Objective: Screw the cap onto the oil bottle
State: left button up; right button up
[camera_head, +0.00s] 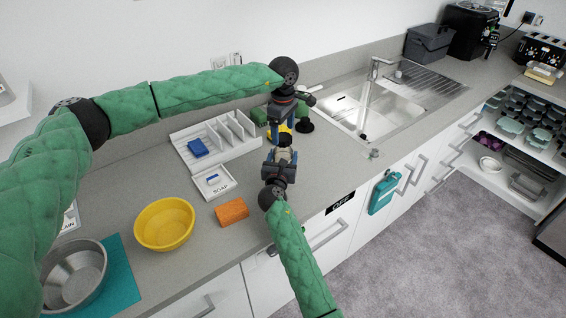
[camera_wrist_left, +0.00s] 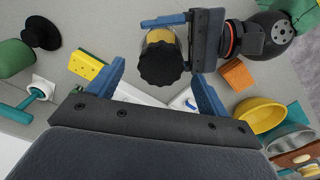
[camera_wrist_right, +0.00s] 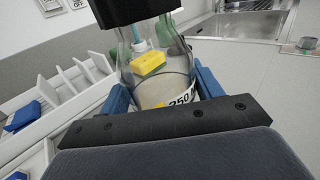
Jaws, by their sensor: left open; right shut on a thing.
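The oil bottle (camera_wrist_right: 152,68) is clear glass with a pale label. It stands between my right gripper's fingers (camera_wrist_right: 155,88), which are shut on it; in the head view the bottle (camera_head: 284,153) is small and partly hidden. The black ridged cap (camera_wrist_left: 160,65) covers the bottle's top, also seen at the right wrist view's upper edge. I cannot tell how tightly it sits. My left gripper (camera_wrist_left: 158,80) is open, with one finger on each side of the cap and a visible gap. In the head view my left gripper (camera_head: 285,122) is just behind my right gripper (camera_head: 280,156).
A yellow sponge (camera_wrist_left: 86,64) lies behind the bottle. A white rack (camera_head: 215,140), a soap dish (camera_head: 213,182), an orange sponge (camera_head: 232,212) and a yellow bowl (camera_head: 164,224) stand to the left. The sink (camera_head: 358,110) is to the right.

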pick_arm(q)
notch_tip(320, 180, up, 10)
jog(key=shift+f, duration=0.2)
pick_arm(e)
jog(key=o, duration=2)
jog(key=shift+c, duration=0.2)
jog(key=shift+s+a+f, duration=0.1)
jog(key=shift+s, duration=0.25)
jog(key=s+b, duration=0.1)
jog(key=s, duration=0.2)
jog(key=s+a+b, duration=0.1)
jog(key=s, duration=0.1)
jog(key=shift+s+b, duration=0.3)
jog(key=shift+s, duration=0.05)
pick_arm(q)
jog(key=shift+f, duration=1.35)
pick_arm(e)
jog(key=shift+s, duration=0.6)
